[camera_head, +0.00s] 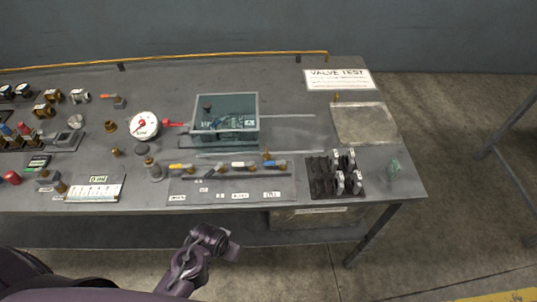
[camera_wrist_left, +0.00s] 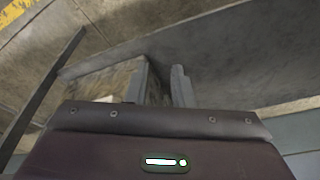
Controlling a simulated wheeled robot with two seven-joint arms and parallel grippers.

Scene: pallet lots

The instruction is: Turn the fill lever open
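A grey valve panel (camera_head: 230,187) lies near the front edge of the bench. My left gripper (camera_head: 230,246) is in front of the bench, below the panel in the picture, apart from every lever. Its two fingers (camera_wrist_left: 160,88) stand apart and empty in the wrist view. My right gripper is not in view.
Behind the panel stand a clear tank (camera_head: 225,108) and a round white gauge (camera_head: 144,125). A dark rack with white-topped pieces (camera_head: 335,175) is at the right, near a "VALVE TEST" sign (camera_head: 339,80). The bench's front edge lies between my gripper and the panel.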

